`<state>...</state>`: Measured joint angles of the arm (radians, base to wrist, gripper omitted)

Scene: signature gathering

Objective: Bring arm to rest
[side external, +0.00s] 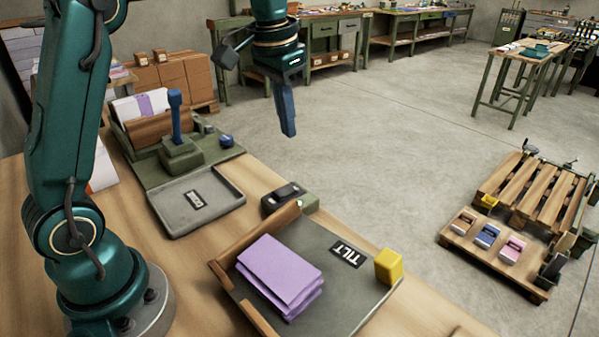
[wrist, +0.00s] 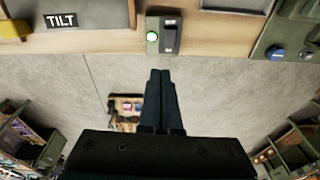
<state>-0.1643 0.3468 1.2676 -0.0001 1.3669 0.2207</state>
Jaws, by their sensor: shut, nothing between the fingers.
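My gripper (side external: 289,128) hangs in the air at the upper middle of the side view, beyond the bench edge and above the floor. Its blue fingers are together and hold nothing. In the wrist view the closed fingers (wrist: 160,75) point toward the bench edge, with floor behind them. My arm rises from the bench at the left of the side view.
The wooden bench (side external: 200,270) holds a TILT tray (side external: 345,300) with purple sheets (side external: 280,272), a yellow block (side external: 389,266), a grey tray (side external: 215,210), a small dark device (side external: 285,197) and a green press (side external: 181,155). A pallet (side external: 530,190) stands on open floor at right.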

